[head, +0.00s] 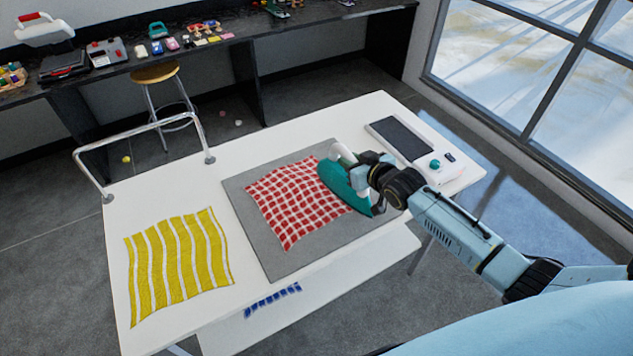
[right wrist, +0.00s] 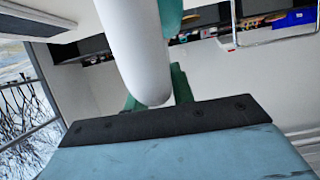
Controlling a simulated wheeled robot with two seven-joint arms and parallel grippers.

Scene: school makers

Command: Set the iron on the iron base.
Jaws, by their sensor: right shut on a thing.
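The teal iron (head: 338,184) with a white handle is at the right edge of the red checked cloth (head: 290,205), over the grey mat (head: 262,248). My right gripper (head: 362,168) is shut on its handle, which fills the middle of the right wrist view (right wrist: 138,50). I cannot tell whether the iron touches the cloth or hangs just above it. The iron base (head: 451,172), white with a long dark plate, lies on the table to the right of and beyond the iron. It is empty. My left gripper is not in view.
The white table (head: 195,190) also bears a yellow striped cloth (head: 175,262) at the left. A metal rail (head: 140,133) stands at its far left edge. A stool (head: 155,73) and a dark bench with several small items are behind. The table between mat and base is clear.

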